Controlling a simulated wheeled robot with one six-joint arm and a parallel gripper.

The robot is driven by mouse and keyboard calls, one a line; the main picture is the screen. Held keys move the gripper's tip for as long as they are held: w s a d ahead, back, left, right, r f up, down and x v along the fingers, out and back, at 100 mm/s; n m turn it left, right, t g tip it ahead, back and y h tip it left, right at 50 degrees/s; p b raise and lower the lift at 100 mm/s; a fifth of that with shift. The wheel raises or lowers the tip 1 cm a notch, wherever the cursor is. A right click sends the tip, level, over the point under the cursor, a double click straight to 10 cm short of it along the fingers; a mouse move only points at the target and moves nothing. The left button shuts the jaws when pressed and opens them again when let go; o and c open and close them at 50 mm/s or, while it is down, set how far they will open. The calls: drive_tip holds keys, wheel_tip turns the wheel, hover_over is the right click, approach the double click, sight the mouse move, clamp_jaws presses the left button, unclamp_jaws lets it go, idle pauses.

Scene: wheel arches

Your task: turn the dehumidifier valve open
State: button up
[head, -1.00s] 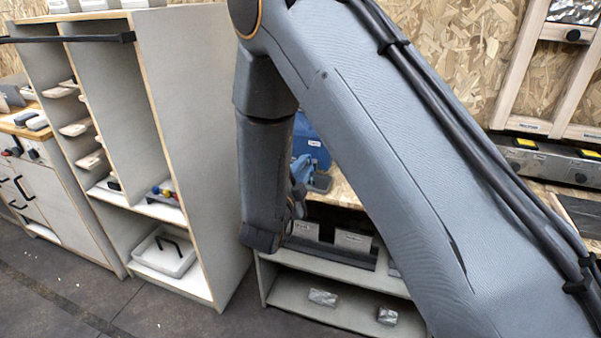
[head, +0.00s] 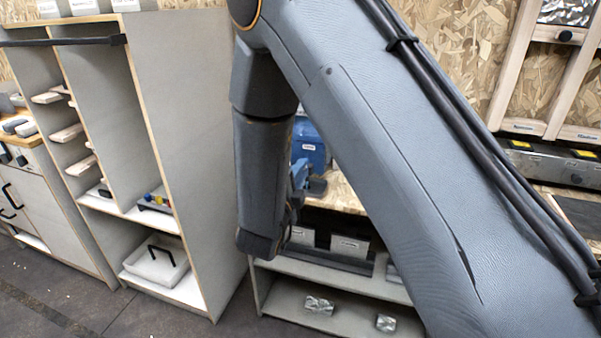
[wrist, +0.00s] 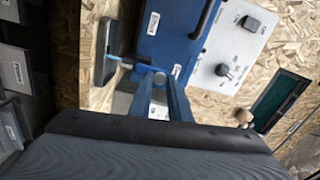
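The dehumidifier appears as a blue box (wrist: 172,38) with a white label and a black handle in the wrist view. Its blue body also shows behind my arm in the head view (head: 309,147). At its lower edge is a small valve (wrist: 160,78) with a round grey end, and a thin light-blue bar extends left of it. My gripper (wrist: 164,84) has two blue fingers reaching up to this valve. The fingers stand apart near the palm; whether their tips grip the valve is unclear. In the head view my gripper (head: 299,178) is mostly hidden behind my forearm.
A pale panel (wrist: 228,48) with a black knob and a small switch lies right of the box. A low shelf (head: 330,270) stands below the bench, holding grey blocks. A tall grey cabinet (head: 190,130) stands left. Dark floor is open in front of it.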

drive_tip(key=o, duration=0.4)
drive_tip(key=shift+o, duration=0.2)
drive_tip(key=b+v, duration=0.1)
drive_tip(key=v, duration=0.6)
drive_tip(key=shift+s, duration=0.4)
drive_tip(key=shift+a, duration=0.1)
